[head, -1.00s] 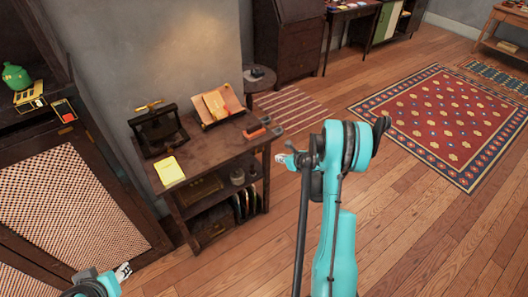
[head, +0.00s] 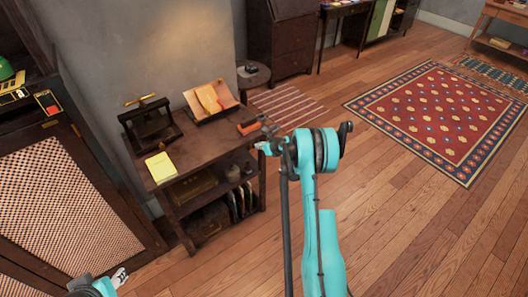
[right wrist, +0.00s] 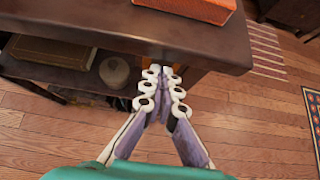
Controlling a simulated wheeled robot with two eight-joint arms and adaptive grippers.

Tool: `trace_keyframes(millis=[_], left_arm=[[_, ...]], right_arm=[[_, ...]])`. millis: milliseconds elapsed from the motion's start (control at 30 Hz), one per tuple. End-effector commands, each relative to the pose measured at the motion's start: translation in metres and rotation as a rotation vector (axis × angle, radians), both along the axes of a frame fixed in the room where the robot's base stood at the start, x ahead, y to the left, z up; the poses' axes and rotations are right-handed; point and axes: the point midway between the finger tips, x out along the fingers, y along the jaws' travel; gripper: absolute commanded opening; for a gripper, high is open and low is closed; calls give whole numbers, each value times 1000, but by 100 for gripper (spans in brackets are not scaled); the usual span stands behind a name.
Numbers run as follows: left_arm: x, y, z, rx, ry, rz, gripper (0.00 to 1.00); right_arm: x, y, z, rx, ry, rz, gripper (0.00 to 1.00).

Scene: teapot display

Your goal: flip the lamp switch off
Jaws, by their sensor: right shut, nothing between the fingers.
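I cannot make out a lamp or its switch for certain in either view. My right gripper (head: 263,147) is at the right front corner of the dark wooden table (head: 205,147). In the right wrist view the right gripper (right wrist: 166,72) has its fingers together and empty, with the tips at the front edge of the tabletop (right wrist: 130,28). I cannot tell whether they touch it. My left gripper (head: 121,277) shows small at the bottom left, away from the table; its finger state is unclear.
On the table are an orange block (head: 248,127), an open book on a stand (head: 212,97), a dark press-like device (head: 150,125) and a yellow booklet (head: 160,166). A round side table (head: 253,75) stands behind. Open floor lies to the right.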

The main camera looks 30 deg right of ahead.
Motion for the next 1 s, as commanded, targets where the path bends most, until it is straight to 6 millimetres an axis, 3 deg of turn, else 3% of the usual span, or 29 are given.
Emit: trace_keyframes(millis=[367, 533, 767, 1000], left_arm=[[0, 0, 0, 0, 0, 0, 40], [0, 0, 13, 0, 0, 0, 40], [0, 0, 9, 0, 0, 0, 40], [0, 0, 13, 0, 0, 0, 40]], right_arm=[[2, 0, 1, 0, 3, 0, 0], [11, 2, 6, -8, 108, 9, 0], [9, 2, 2, -6, 107, 5, 0], [9, 1, 10, -6, 107, 5, 0]])
